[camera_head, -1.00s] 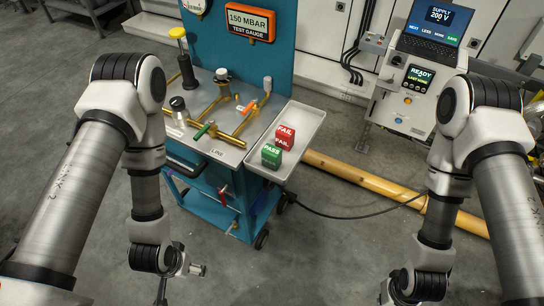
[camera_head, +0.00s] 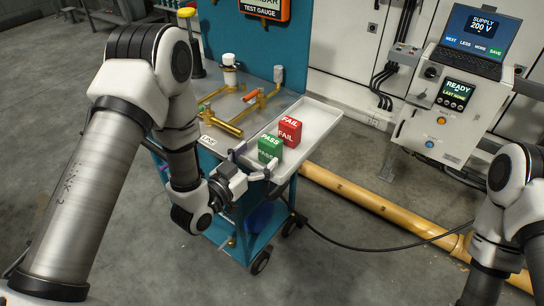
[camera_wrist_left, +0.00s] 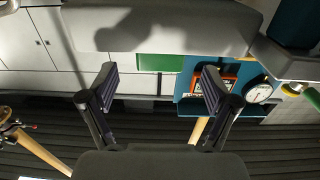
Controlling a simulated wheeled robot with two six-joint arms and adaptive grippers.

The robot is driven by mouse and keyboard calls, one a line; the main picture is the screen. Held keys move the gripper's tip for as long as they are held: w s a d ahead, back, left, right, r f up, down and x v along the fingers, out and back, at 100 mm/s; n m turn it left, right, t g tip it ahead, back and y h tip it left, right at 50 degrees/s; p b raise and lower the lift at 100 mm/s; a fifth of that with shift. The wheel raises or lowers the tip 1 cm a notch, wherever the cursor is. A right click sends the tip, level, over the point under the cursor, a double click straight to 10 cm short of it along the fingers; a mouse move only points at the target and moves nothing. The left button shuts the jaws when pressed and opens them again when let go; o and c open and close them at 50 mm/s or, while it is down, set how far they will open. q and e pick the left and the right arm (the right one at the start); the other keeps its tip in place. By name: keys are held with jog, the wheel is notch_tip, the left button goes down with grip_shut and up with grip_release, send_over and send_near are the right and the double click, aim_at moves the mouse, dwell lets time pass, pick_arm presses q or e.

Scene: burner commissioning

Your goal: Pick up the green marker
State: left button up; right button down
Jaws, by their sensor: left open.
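The green marker (camera_head: 269,147), a block lettered PASS, stands upright on the pale side tray (camera_head: 317,119). My left gripper (camera_head: 252,163) is open at the tray's front edge, just in front of the green marker. Its fingers reach toward the block and hide part of its lower front; I cannot tell whether they touch it. In the left wrist view, which looks upside down, a green patch (camera_wrist_left: 160,63) that looks like the marker shows between the two open fingers (camera_wrist_left: 157,88), past the tray wall (camera_wrist_left: 160,28). My right gripper is out of view.
A red FAIL block (camera_head: 290,131) stands close behind the green marker. Brass pipes and valves (camera_head: 240,112) lie on the cart to the left. A yellow floor pipe (camera_head: 375,205) runs beyond the cart. The tray's far right part is bare.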

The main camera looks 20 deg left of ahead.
aim_at(265, 149)
pick_arm(q)
jog(key=x, duration=0.5)
jog(key=shift+w+d+f, duration=0.1)
jog(key=shift+w+f, duration=0.05)
jog(key=shift+w, duration=0.15)
jog(key=c, duration=1.3)
